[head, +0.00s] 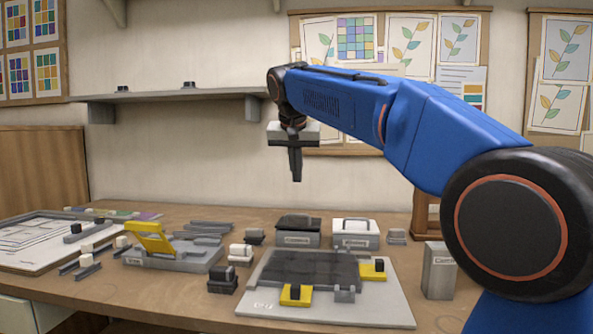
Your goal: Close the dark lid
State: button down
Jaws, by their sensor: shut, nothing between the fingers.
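The dark lid (298,223) is on a grey labelled box (297,240) towards the back of the table, right of the picture's middle line. It shows as a dark panel at the top of the box; at this size I cannot tell whether it is fully down. My gripper (296,178) hangs above this box, pointing down, with its fingers shut and empty. There is clear air between the fingertips and the lid.
A similar grey box with a pale lid (356,226) stands close on the right. In front lies a pale board (385,308) with a dark plate and yellow clamps. A grey tray with a raised yellow flap (150,240) is at left. A wall shelf (170,96) is behind.

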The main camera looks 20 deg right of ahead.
send_over(297, 226)
jog(key=w, duration=0.1)
jog(key=f, duration=0.5)
jog(key=shift+d+f, duration=0.25)
jog(key=shift+d, duration=0.05)
jog(key=shift+s+a+f, duration=0.1)
jog(key=shift+s+f, duration=0.05)
jog(key=shift+f, duration=0.35)
jog(key=shift+s+a+f, duration=0.1)
jog(key=shift+s+f, duration=0.05)
jog(key=shift+f, duration=0.35)
jog(key=shift+s+f, duration=0.15)
jog(key=shift+f, duration=0.7)
jog(key=shift+s+a+f, duration=0.1)
jog(key=shift+s+f, duration=0.15)
jog(key=shift+f, duration=0.2)
jog(key=shift+s+a+f, duration=0.1)
jog(key=shift+s+f, duration=0.1)
jog(key=shift+f, duration=0.25)
